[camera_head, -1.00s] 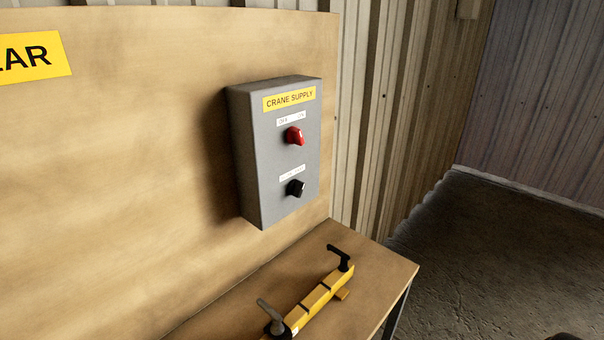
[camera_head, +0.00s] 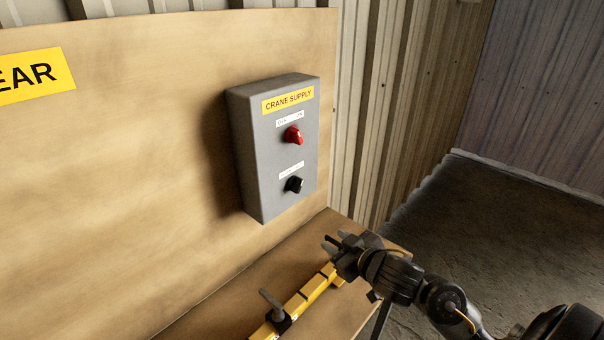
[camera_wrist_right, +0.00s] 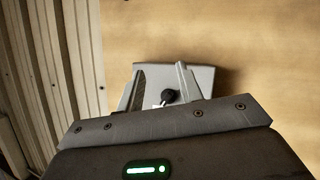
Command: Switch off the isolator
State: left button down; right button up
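The grey CRANE SUPPLY box (camera_head: 270,160) is fixed to the wooden board. Its red rotary switch (camera_head: 293,135) sits under a white label with small OFF and ON lettering; its exact setting is hard to read. A black knob (camera_head: 294,184) sits lower on the box under another white label. My right gripper (camera_head: 328,243) is below and right of the box, over the bench, touching neither knob. In the right wrist view its two fingers (camera_wrist_right: 161,72) are apart and empty, with the black knob (camera_wrist_right: 170,96) seen between them at a distance. My left gripper is not in view.
A yellow bar (camera_head: 310,292) with a black lever (camera_head: 272,305) lies on the wooden bench (camera_head: 225,310), partly hidden by my right gripper. The corrugated wall (camera_head: 385,110) is behind. Open floor (camera_head: 510,230) lies to the right of the bench.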

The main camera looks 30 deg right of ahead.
jog(key=w+r+n+t+y, duration=0.2)
jog(key=w+r+t+y, duration=0.15)
jog(key=r, duration=0.95)
jog(key=n+y, duration=0.2)
jog(key=n, duration=0.1)
send_near(299, 133)
jog(key=p+x, duration=0.2)
jog(key=x, duration=0.7)
jog(key=shift+w, duration=0.1)
jog(key=shift+c, duration=0.3)
grip_shut()
